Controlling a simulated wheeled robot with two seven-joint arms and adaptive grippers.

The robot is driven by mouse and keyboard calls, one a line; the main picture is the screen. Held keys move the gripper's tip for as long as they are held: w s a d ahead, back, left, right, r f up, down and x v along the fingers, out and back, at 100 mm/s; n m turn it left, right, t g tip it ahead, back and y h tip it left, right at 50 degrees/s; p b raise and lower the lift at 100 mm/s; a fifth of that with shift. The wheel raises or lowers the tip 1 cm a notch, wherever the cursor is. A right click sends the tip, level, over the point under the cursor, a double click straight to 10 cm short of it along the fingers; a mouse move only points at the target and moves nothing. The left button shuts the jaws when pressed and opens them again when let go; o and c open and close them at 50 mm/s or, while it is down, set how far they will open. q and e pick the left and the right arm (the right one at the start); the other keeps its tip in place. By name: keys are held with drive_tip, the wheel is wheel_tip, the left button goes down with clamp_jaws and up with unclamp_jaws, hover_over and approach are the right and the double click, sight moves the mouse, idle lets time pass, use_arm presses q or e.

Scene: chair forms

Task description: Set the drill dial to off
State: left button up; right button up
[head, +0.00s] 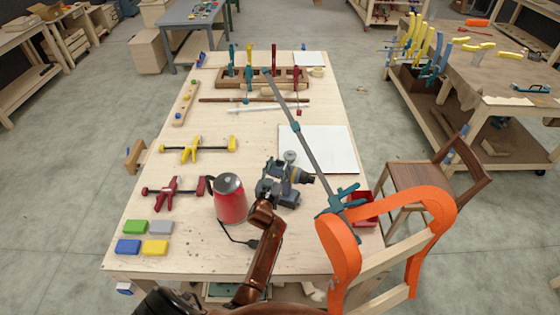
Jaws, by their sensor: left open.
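The drill (293,173), grey with yellowish parts and a dark chuck pointing right, is on the workbench (190,240) near its middle. A small round grey piece (290,156) shows at its far end; I cannot tell whether this is the dial, and no dial marks are readable. My left gripper (266,186) is dark grey, at the end of my brown arm, close to the drill's left side. It is open. It overlaps part of the drill, and I cannot tell whether they touch. My right gripper is not in view.
A red kettle (230,199) stands close left of my gripper. An orange chair form (340,255) blocks the right front. The front left bench is partly clear.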

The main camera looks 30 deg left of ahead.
use_arm(q)
drive_tip(key=shift+x, duration=1.05)
drive_tip(key=c, duration=1.2)
drive_tip(key=shift+r+m+h+p, duration=0.3)
drive_tip(key=shift+m+h+p, duration=0.25)
drive_tip(key=shift+p, duration=0.55)
drive_tip(key=shift+a+f+h+p, duration=0.1)
drive_tip(key=shift+f+h+p, duration=0.05)
drive_tip(key=shift+h+p, duration=0.4)
drive_tip(key=shift+f, duration=0.1)
